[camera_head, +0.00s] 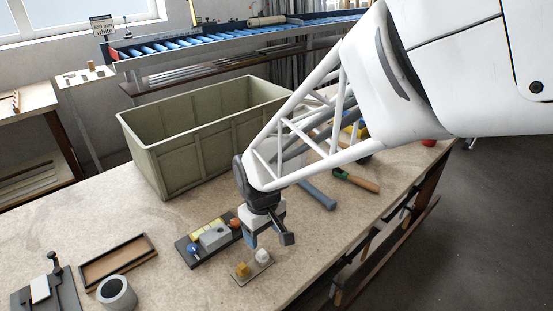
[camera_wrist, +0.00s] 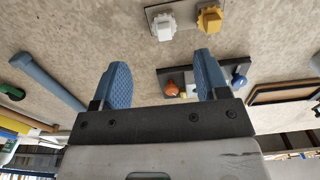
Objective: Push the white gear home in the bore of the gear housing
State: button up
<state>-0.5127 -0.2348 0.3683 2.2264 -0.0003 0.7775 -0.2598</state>
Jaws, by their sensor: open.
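The white gear (camera_head: 263,255) stands on a small grey plate (camera_head: 252,273) beside a yellow gear (camera_head: 241,269). In the wrist view the white gear (camera_wrist: 163,27) is at the top, left of the yellow gear (camera_wrist: 209,19). My gripper (camera_head: 270,241) is open and empty, close to the white gear. In the wrist view its blue fingers (camera_wrist: 162,58) are spread, with the white gear beyond the tips. A grey block, apparently the gear housing (camera_head: 214,238), sits on a dark base left of my gripper. Its bore cannot be made out. A finger partly hides this base in the wrist view.
The dark base carries a blue knob (camera_head: 193,249), an orange knob (camera_head: 235,223) and a yellow part (camera_head: 206,229). A large green bin (camera_head: 190,150) stands behind. Hand tools lie right of my gripper.

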aim_at(262, 252)
jog(key=shift+a+f, duration=0.2)
jog(key=shift+a, duration=0.1)
jog(key=shift+f, duration=1.25)
jog(key=shift+f, duration=2.65)
jog(key=c, duration=1)
